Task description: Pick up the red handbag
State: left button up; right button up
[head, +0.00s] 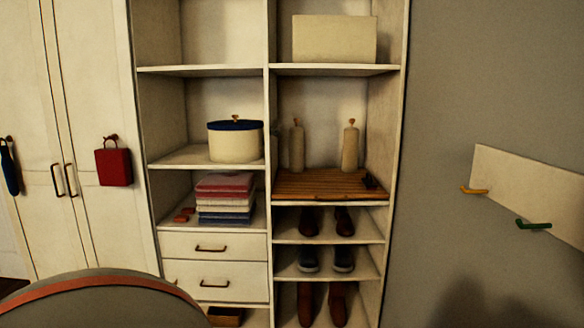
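The red handbag (114,166) hangs by its dark handle from a brown knob (111,139) on the right-hand cream wardrobe door. It is a small boxy bag hanging upright against the door, just right of the two dark door handles. Neither of my grippers shows in the head view, so I cannot see their state or where they are relative to the bag.
Right of the bag stands an open shelf unit (269,190) with folded clothes (225,198), a round box (235,142) and shoes. A dark blue item (9,168) hangs at far left. A rounded grey-green shape with an orange band (100,300) fills the lower left foreground.

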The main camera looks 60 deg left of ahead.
aim_at(113, 165)
jog(key=u, duration=2.85)
jog(key=i+l, duration=0.15)
jog(key=i, duration=0.3)
jog(key=i+l+z, duration=0.1)
jog(key=i, duration=0.35)
